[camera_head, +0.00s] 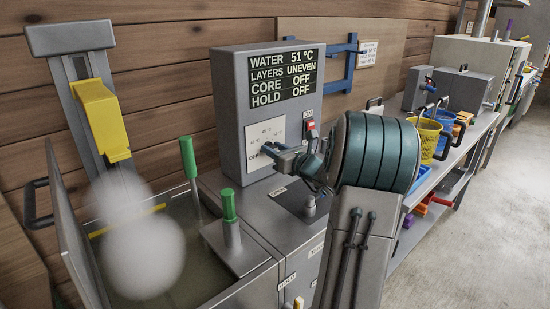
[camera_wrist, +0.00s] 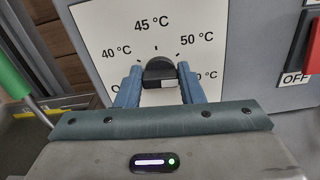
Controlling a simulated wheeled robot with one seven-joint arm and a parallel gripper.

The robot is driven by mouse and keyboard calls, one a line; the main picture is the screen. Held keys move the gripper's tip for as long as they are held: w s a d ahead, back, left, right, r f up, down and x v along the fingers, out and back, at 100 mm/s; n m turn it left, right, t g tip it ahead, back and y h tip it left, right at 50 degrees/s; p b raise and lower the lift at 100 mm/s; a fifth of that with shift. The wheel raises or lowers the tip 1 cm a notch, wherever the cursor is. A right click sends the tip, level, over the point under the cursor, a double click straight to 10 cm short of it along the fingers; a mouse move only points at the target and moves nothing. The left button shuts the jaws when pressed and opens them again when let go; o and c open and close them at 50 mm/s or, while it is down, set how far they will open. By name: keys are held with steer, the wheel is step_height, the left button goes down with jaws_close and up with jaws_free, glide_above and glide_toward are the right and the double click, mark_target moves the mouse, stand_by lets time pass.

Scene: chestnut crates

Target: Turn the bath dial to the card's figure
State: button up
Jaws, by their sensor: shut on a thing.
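The black bath dial (camera_wrist: 160,72) sits on a white scale plate (camera_wrist: 110,25) marked 40, 45 and 50 °C, with another figure partly hidden at right. My gripper (camera_wrist: 160,88) is shut on the dial, one blue finger on each side. I cannot tell where the dial points. In the head view my gripper (camera_head: 270,152) reaches the same scale plate (camera_head: 264,134) on the grey control box (camera_head: 228,100). Its display (camera_head: 284,76) reads WATER 51 °C, LAYERS UNEVEN, CORE OFF, HOLD OFF. A white card (camera_head: 368,53) hangs on the back board; its figure is too small to read surely.
A red switch (camera_head: 310,129) is right of the plate. The open bath (camera_head: 185,245) is at left, with green-handled rods (camera_head: 188,157) and a yellow part (camera_head: 101,115) on a post. White steam hangs over it.

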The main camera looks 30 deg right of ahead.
steer(key=n+b, duration=0.3)
steer(key=b, duration=0.2)
steer(key=n+b, duration=0.4)
steer(key=b, duration=0.1)
steer(key=shift+a+f+n+b, duration=0.15)
steer(key=shift+f+n+b, duration=0.05)
steer(key=shift+n+b, duration=0.15)
steer(key=shift+r, duration=0.1)
steer(key=o, duration=1)
steer(key=shift+s, duration=0.15)
steer(key=s, duration=0.4)
steer(key=s+d, duration=0.1)
steer(key=s, duration=0.4)
steer(key=s+d+p, duration=0.1)
steer(key=s, duration=0.3)
steer(key=shift+s, duration=0.25)
